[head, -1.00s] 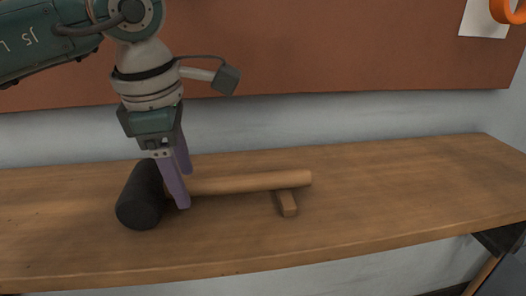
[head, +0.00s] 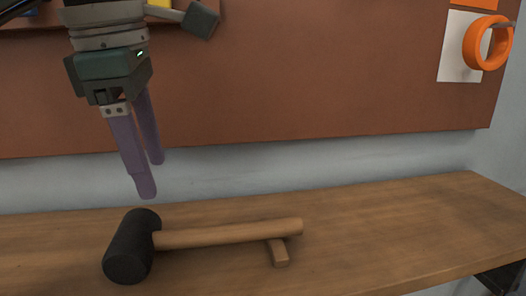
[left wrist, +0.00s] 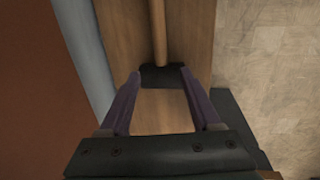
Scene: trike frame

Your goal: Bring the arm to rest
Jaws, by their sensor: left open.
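My left gripper (head: 151,178) hangs above the wooden bench in the head view, its two purple fingers pointing down. It is open and empty. A mallet with a black head (head: 131,246) and a wooden handle (head: 228,234) lies on the bench below the gripper, clear of the fingers. The handle rests across a small wooden block (head: 278,252). In the left wrist view the mallet's black head (left wrist: 161,76) shows beyond the spread fingers (left wrist: 160,105), with the handle running away from it. My right gripper is not in view.
The wooden bench (head: 390,235) is bare to the right of the mallet. A brown board (head: 300,80) covers the wall behind. An orange ring (head: 487,42) hangs in front of a white sheet (head: 455,60) at the upper right.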

